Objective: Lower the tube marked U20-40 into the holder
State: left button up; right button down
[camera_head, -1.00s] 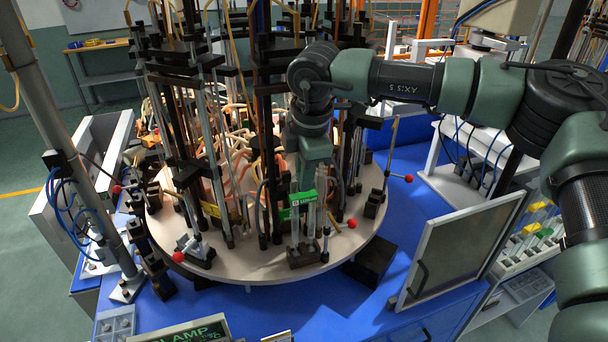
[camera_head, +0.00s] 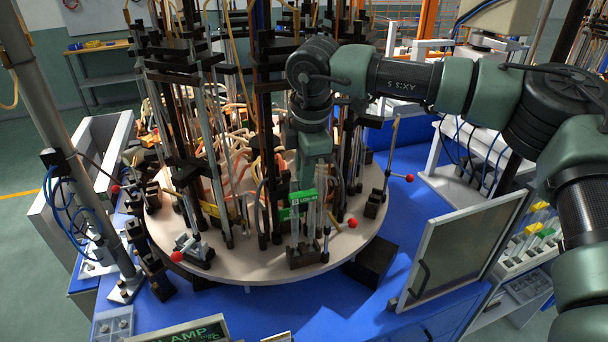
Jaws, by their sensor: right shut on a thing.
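The tube with a green label (camera_head: 303,198) hangs upright under my right gripper (camera_head: 307,185) at the front of the round turntable (camera_head: 250,271). The writing on the label is too small to read. My right gripper is shut on the tube near its label; its fingertips are partly hidden. A black holder block (camera_head: 303,254) stands on the turntable edge below the tube. I cannot tell whether the tube's lower end is inside the holder. My left gripper is not in view.
Several metal rods and black clamps crowd the turntable behind the tube. A framed panel (camera_head: 462,250) stands at right, near a rack with yellow and green caps (camera_head: 535,228).

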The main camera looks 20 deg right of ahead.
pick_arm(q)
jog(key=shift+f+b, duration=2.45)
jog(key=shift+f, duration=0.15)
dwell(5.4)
